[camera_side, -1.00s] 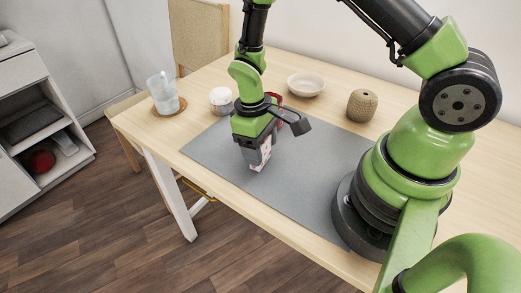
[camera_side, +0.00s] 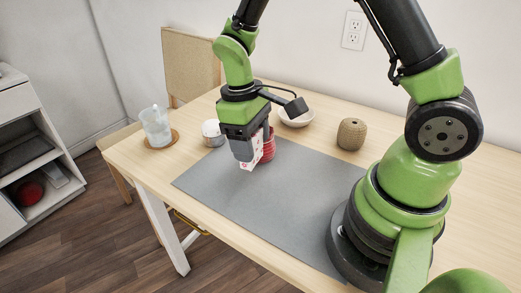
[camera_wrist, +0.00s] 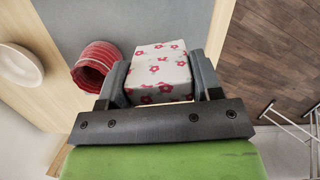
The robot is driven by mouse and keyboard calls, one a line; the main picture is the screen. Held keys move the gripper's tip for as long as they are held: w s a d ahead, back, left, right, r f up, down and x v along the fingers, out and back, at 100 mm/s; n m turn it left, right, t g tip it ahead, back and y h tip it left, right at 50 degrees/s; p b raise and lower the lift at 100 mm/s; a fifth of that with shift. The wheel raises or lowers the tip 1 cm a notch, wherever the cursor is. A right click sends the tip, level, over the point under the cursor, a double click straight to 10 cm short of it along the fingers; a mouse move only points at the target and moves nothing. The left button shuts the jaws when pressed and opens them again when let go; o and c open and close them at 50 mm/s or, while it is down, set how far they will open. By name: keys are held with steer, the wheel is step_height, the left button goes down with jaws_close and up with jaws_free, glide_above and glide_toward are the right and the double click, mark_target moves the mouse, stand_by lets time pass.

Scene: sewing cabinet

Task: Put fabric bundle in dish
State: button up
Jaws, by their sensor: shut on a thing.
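The fabric bundle is a white block with a pink-red flower print (camera_wrist: 160,72), between the two fingers in the wrist view; it also shows in the side view (camera_side: 252,158). My gripper (camera_side: 245,152) is shut on it and holds it above the grey mat; the gripper also shows in the wrist view (camera_wrist: 160,80). The dish is a shallow pale bowl (camera_side: 296,117) at the back of the table, behind and right of my gripper. It shows at the left edge of the wrist view (camera_wrist: 18,66).
A red ribbed cylinder (camera_wrist: 97,66) stands close beside the bundle, partly hidden in the side view (camera_side: 268,150). A white-lidded jar (camera_side: 212,133), a glass on a coaster (camera_side: 156,128) and a tan woven pot (camera_side: 351,134) stand around the grey mat (camera_side: 240,195). The mat's front is clear.

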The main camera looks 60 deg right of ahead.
steer(key=w+d+r+n+h, duration=0.1)
steer(key=w+d+n, duration=0.3)
steer(key=d, duration=0.2)
steer(key=w+d+r+n, duration=0.1)
steer(key=w+d+n, duration=0.25)
steer(key=d, duration=0.35)
steer(key=s+d+r+n+t, duration=0.1)
steer(key=d+n, duration=0.3)
steer(key=d, duration=0.4)
steer(key=s+d+r+n+t, duration=0.1)
steer(key=d+r+n, duration=0.1)
steer(key=d+n, duration=0.45)
steer(key=shift+m+h, duration=0.3)
steer(key=shift+m, duration=0.6)
steer(key=f, duration=0.3)
steer(key=d+f, duration=0.1)
steer(key=f, duration=0.6)
steer(key=shift+w+d, duration=0.15)
steer(key=shift+f, duration=0.55)
steer(key=o, duration=0.9)
